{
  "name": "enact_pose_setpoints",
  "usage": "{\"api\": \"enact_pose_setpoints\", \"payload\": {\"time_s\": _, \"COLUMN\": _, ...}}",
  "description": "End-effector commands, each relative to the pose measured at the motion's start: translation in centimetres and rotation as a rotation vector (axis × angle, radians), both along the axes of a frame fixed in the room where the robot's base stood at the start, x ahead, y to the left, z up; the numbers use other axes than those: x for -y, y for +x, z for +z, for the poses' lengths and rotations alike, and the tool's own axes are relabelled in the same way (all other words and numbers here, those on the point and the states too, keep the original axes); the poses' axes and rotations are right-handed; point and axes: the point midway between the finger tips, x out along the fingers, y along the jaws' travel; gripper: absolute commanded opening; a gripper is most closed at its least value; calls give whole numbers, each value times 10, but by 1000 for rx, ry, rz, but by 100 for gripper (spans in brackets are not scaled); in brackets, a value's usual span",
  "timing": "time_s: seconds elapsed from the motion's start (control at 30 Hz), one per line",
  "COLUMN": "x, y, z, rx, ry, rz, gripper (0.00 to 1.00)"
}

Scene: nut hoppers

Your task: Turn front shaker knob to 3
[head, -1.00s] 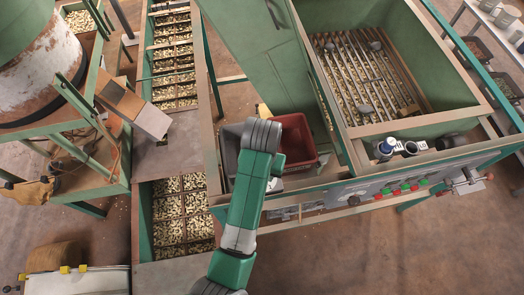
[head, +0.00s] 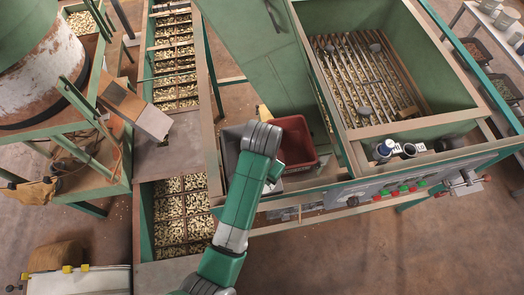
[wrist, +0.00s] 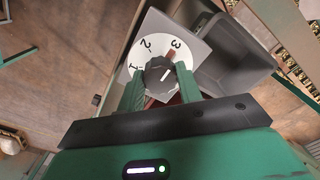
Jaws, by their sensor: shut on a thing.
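The shaker knob (wrist: 159,74) is a dark ribbed knob in the wrist view. It sits in a white dial plate (wrist: 140,55) marked with the numbers 1, 2 and 3. A red mark shows between the knob and the 3. A pale mark shows on the knob's face, but I cannot tell for sure which number it points to. My gripper (wrist: 160,82) is shut on the knob, with one green finger on each side of it. In the head view my own arm hides the gripper's fingers and the knob.
A red bin (head: 298,140) and a grey bin (head: 231,145) stand by my wrist. A green hopper with rods and nuts (head: 370,80) is to the right. A control panel with coloured buttons (head: 404,189) runs along its front. Open floor lies in front.

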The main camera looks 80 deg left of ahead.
Motion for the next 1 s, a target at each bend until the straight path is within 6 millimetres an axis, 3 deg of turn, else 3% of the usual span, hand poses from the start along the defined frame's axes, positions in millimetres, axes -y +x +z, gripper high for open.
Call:
{"api": "enact_pose_setpoints", "payload": {"time_s": 0.17, "x": 0, "y": 0, "z": 1, "rx": 1, "ry": 1, "rz": -1, "gripper": 12}}
{"api": "enact_pose_setpoints", "payload": {"time_s": 0.2, "x": 0, "y": 0, "z": 1, "rx": 1, "ry": 1, "rz": -1, "gripper": 39}}
{"api": "enact_pose_setpoints", "payload": {"time_s": 0.3, "x": 0, "y": 0, "z": 1, "rx": 1, "ry": 1, "rz": 0, "gripper": 57}}
{"api": "enact_pose_setpoints", "payload": {"time_s": 0.6, "x": 0, "y": 0, "z": 3, "rx": 1, "ry": 1, "rz": 1, "gripper": 57}}
{"api": "enact_pose_setpoints", "payload": {"time_s": 0.8, "x": -4, "y": 6, "z": 36, "rx": 14, "ry": 15, "rz": 1, "gripper": 57}}
{"api": "enact_pose_setpoints", "payload": {"time_s": 1.0, "x": -6, "y": 6, "z": 53, "rx": 16, "ry": 21, "rz": 2, "gripper": 57}}
